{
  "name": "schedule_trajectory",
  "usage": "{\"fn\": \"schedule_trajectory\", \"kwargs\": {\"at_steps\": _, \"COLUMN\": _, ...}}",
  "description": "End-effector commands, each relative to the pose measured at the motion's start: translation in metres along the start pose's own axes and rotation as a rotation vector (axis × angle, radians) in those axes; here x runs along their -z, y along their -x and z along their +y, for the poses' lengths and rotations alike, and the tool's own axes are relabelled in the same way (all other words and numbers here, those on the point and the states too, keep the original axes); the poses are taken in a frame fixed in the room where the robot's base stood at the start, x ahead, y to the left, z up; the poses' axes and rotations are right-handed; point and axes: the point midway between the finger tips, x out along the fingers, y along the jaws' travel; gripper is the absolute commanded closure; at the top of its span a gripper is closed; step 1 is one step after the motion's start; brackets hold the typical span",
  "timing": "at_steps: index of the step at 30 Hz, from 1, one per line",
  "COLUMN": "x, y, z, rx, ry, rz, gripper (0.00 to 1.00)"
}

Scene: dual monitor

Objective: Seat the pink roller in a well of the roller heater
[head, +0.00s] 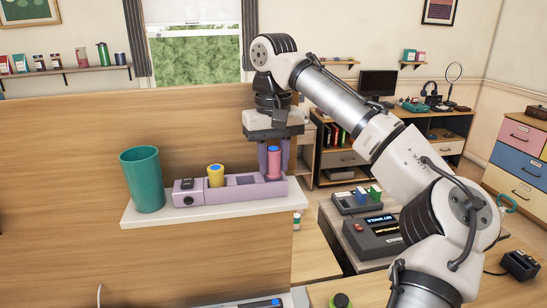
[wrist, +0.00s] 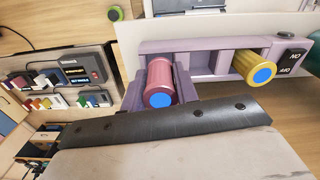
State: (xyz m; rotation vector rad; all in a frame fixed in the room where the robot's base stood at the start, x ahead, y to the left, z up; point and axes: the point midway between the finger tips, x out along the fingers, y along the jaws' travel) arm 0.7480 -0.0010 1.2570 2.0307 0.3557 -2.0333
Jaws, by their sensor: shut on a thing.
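The pink roller (head: 273,164) has a blue end cap and stands upright between the fingers of my gripper (head: 274,158). In the wrist view the gripper (wrist: 160,92) is shut on the pink roller (wrist: 160,78), with one finger on each side. The lilac roller heater (head: 240,190) lies on a pale shelf; it also shows in the wrist view (wrist: 205,62). The pink roller is at the heater's right end and shows more height than the yellow roller. Its lower end is hidden, so I cannot tell how deep it sits.
A yellow roller (head: 216,176) with a blue cap stands in another well of the heater, left of the pink one. A teal cup (head: 143,180) stands at the shelf's left end. The pale shelf (head: 205,213) has a free strip in front of the heater. A wooden panel rises behind.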

Motion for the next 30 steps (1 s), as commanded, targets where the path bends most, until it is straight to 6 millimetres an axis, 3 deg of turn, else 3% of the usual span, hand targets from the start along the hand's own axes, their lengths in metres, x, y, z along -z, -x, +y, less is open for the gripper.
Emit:
{"fn": "schedule_trajectory", "kwargs": {"at_steps": 14, "x": 0.000, "y": -0.012, "z": 0.000, "rx": 0.002, "ry": -0.001, "rz": 0.000, "gripper": 0.93}}
{"fn": "schedule_trajectory", "kwargs": {"at_steps": 15, "x": 0.000, "y": -0.012, "z": 0.000, "rx": 0.002, "ry": -0.001, "rz": 0.000, "gripper": 0.68}}
{"fn": "schedule_trajectory", "kwargs": {"at_steps": 20, "x": 0.000, "y": -0.012, "z": 0.000, "rx": 0.001, "ry": -0.001, "rz": -0.001, "gripper": 0.47}}
{"fn": "schedule_trajectory", "kwargs": {"at_steps": 30, "x": 0.000, "y": -0.010, "z": 0.000, "rx": 0.000, "ry": -0.001, "rz": -0.001, "gripper": 0.45}}
